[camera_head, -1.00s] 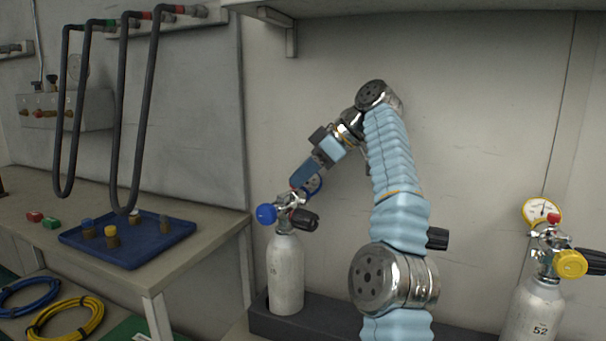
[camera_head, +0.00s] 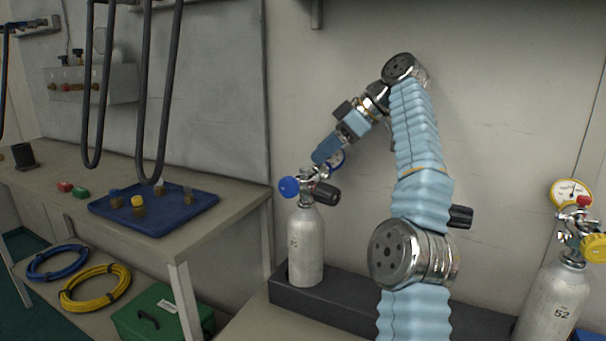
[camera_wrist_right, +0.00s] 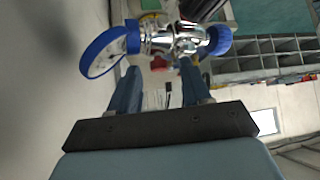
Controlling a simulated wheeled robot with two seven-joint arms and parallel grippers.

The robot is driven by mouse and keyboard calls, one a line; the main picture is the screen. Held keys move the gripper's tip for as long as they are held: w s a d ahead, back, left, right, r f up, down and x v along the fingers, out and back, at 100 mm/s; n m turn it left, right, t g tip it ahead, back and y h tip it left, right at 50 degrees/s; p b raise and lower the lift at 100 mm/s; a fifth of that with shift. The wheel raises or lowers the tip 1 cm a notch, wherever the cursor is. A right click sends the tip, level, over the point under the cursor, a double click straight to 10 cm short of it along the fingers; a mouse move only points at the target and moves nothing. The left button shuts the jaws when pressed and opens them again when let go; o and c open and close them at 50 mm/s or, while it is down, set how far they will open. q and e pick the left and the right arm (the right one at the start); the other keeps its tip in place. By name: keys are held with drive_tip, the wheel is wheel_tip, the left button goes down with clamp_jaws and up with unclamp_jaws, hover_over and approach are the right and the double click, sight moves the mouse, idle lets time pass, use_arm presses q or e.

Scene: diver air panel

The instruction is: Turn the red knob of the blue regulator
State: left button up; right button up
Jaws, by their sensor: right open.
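The blue regulator sits on top of a white cylinder (camera_head: 306,248). In the head view it shows a blue cap (camera_head: 289,187), a chrome body, a black handwheel (camera_head: 326,194) and a blue-rimmed gauge (camera_head: 338,160) partly behind my gripper. My right gripper (camera_head: 322,158) comes down on the regulator from the upper right. In the right wrist view, its two blue fingers (camera_wrist_right: 160,70) are apart. The red knob (camera_wrist_right: 158,63) shows small and blurred between the fingertips, below the chrome body (camera_wrist_right: 178,40); contact cannot be told. In the head view the knob is hidden. My left gripper is out of view.
A second cylinder (camera_head: 553,300) with a yellow regulator and red knob (camera_head: 584,201) stands at right. A bench (camera_head: 235,208) with a blue tray (camera_head: 110,212) is at left. Black hoses (camera_head: 163,90) hang above it. A dark rack (camera_head: 350,308) holds the cylinder.

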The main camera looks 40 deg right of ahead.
drive_tip(key=shift+r+m, duration=0.2)
drive_tip(key=shift+m, duration=0.2)
